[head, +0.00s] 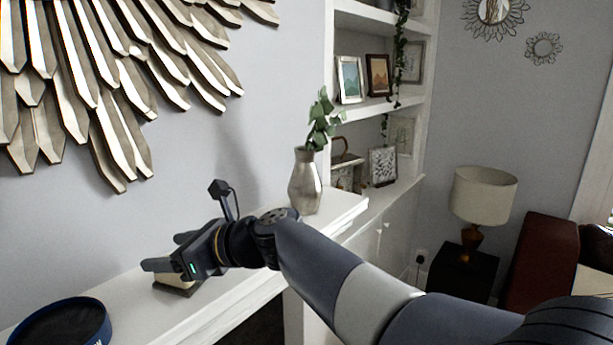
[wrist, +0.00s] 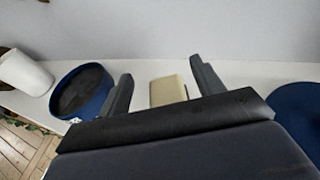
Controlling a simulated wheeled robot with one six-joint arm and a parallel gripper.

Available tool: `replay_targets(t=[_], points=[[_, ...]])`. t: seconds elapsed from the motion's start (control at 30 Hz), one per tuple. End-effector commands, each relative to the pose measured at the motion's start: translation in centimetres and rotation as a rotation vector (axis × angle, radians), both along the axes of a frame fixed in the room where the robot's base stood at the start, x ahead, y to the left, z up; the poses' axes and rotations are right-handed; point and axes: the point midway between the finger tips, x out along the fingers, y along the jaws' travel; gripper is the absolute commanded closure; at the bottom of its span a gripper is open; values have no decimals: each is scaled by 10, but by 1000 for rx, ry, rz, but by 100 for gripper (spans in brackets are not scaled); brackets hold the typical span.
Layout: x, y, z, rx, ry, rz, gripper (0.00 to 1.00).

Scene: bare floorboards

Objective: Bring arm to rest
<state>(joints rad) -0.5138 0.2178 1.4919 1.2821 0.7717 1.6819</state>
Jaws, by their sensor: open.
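My arm reaches in from the lower right of the head view over a white mantel shelf (head: 140,312). My gripper (head: 160,252) is open and points left along the shelf. In the wrist view its two fingers (wrist: 161,75) stand apart. A small beige block (wrist: 168,90) shows between them. In the head view the block (head: 180,287) is partly hidden under the gripper. It appears to rest on the shelf, and I see no finger closed on it.
A round blue container (head: 62,325) with a dark inside stands at the shelf's lower left. A white cup (wrist: 24,72) is beyond it. A silver vase (head: 305,182) with leaves stands behind my wrist. A metal wall ornament (head: 85,75) hangs above. A lamp (head: 483,196) is at right.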

Motion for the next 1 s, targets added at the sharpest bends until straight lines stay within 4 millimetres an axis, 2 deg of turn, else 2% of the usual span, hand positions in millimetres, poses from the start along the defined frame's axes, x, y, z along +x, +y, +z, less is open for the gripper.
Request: replay_targets(t=[0.23,0.4,0.7,1.0], points=[[0,0,-6,0,2,0,37],[0,0,-30,-1,4,-1,37],[-15,-58,-10,2,-3,-5,37],[-29,-105,5,2,-2,-5,37]])
